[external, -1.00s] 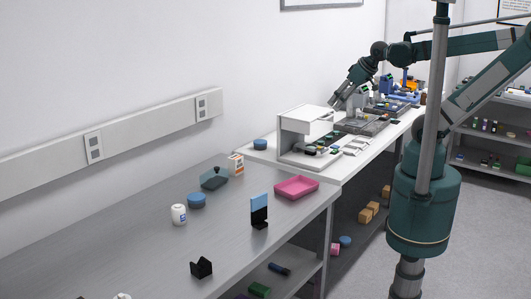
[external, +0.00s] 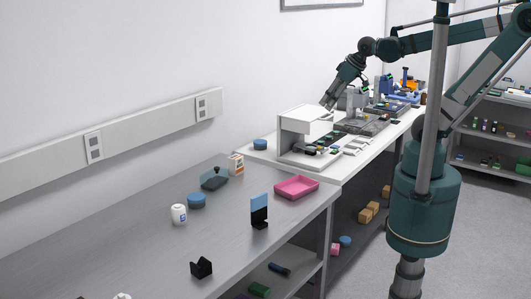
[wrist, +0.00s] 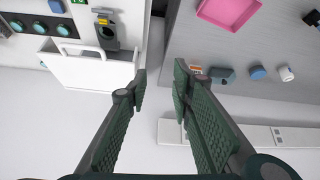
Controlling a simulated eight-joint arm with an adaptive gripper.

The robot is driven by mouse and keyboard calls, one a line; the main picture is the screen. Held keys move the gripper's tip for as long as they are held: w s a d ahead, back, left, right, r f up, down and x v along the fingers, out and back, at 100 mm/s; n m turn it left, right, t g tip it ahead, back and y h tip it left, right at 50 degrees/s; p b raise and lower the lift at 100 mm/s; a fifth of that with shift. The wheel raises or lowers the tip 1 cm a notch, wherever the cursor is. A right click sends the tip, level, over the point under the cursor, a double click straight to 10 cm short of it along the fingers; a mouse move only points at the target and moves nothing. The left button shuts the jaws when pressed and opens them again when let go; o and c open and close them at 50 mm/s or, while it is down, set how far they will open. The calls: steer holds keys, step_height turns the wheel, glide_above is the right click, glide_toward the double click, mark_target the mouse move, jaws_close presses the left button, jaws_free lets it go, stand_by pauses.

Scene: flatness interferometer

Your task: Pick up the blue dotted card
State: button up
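A light blue card (external: 258,202) stands upright in a black holder (external: 259,218) near the front edge of the grey bench, in front of the pink tray. No dots can be made out on it at this size. My gripper (external: 327,103) is over the white box-shaped instrument, well behind and to the right of the card. In the wrist view my gripper (wrist: 160,86) has its two fingers apart with nothing between them. The card cannot be made out for certain in the wrist view; a dark shape at the upper right edge is unclear.
The white instrument (external: 297,126) stands on the white bench and shows in the wrist view (wrist: 82,72). The pink tray (external: 296,187), a blue round container (external: 196,201), a white jar (external: 179,215) and an orange-white box (external: 236,164) are on the grey bench. The left wall carries an outlet rail (external: 140,120).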

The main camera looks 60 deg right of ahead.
steer(key=w+a+f+n+g, duration=0.1)
steer(key=w+a+f+n, duration=0.15)
steer(key=a, duration=0.65)
steer(key=w+a+f+n+g, duration=0.1)
steer(key=w+a+n+g, duration=0.15)
steer(key=a, duration=0.65)
steer(key=w+a+f+n+g, duration=0.1)
steer(key=w+a+n, duration=0.15)
steer(key=a, duration=0.65)
steer(key=s+a+f+n, duration=0.2)
steer(key=a+f, duration=0.2)
steer(key=a, duration=0.4)
steer(key=s+a+f+n+g, duration=0.1)
steer(key=s+a+f+n, duration=0.1)
steer(key=a+f, duration=0.3)
steer(key=s+a+f+n+g, duration=0.1)
steer(key=s+a+f+n, duration=0.1)
steer(key=a, duration=1)
steer(key=shift+s+a+f+h+p, duration=0.1)
steer(key=shift+s+f+h+p, duration=0.1)
steer(key=shift+s+f, duration=0.35)
steer(key=shift+s+a+f+h+p, duration=0.15)
steer(key=shift+s+f, duration=0.15)
steer(key=shift+f, duration=0.3)
steer(key=shift+s+a+f+n, duration=0.2)
steer(key=shift+s+f+n, duration=0.05)
steer(key=shift+f, duration=0.15)
steer(key=shift+f, duration=1.15)
steer(key=shift+f, duration=0.15)
